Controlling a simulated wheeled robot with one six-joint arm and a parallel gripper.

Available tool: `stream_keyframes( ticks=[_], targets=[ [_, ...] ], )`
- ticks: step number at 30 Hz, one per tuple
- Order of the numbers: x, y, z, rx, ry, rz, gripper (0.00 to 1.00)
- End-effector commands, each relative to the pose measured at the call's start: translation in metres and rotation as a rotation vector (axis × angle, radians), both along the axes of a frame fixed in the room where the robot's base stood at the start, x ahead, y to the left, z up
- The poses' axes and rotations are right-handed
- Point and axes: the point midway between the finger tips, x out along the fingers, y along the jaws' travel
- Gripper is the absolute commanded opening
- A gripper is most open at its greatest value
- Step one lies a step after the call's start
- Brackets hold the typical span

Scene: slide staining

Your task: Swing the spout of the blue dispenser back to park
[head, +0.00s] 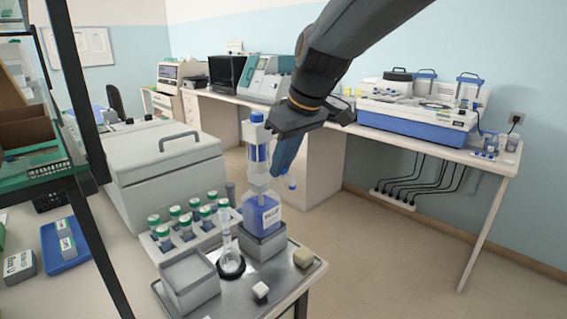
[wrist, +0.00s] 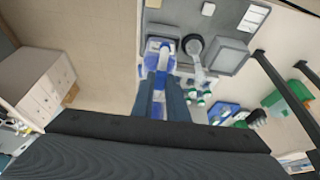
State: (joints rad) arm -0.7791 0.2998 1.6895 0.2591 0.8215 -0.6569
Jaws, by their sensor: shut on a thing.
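The blue dispenser is a bottle of blue liquid (head: 262,214) with a white label and a tall clear-and-blue pump head (head: 258,150). It stands upright on a grey block on the metal tray. My gripper (head: 279,170) comes down from the upper right against the right side of the pump head. In the wrist view, my two dark blue fingers (wrist: 163,88) are close together, with the dispenser (wrist: 158,46) just beyond their tips. The gripper is shut on the spout at the pump head. The fingers hide most of the spout, so its direction is unclear.
A rack of green-capped bottles (head: 203,240) is behind left. A large lidded grey box (head: 160,165) is further back. The floor to the right is clear.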

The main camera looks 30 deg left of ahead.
Motion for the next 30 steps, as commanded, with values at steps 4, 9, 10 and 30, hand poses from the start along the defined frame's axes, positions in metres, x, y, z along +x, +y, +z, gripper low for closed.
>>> stream_keyframes(
  ticks=[4,9,10,30],
  targets=[
    [0.000,-0.001,-0.001,-0.002,0.001,0.000,0.29],
    [0.000,-0.001,-0.001,-0.002,0.001,-0.001,0.33],
    [0.000,-0.001,0.000,-0.001,0.001,-0.001,0.33],
    [-0.007,-0.026,0.065,0.000,0.000,-0.001,0.33]
  ],
)
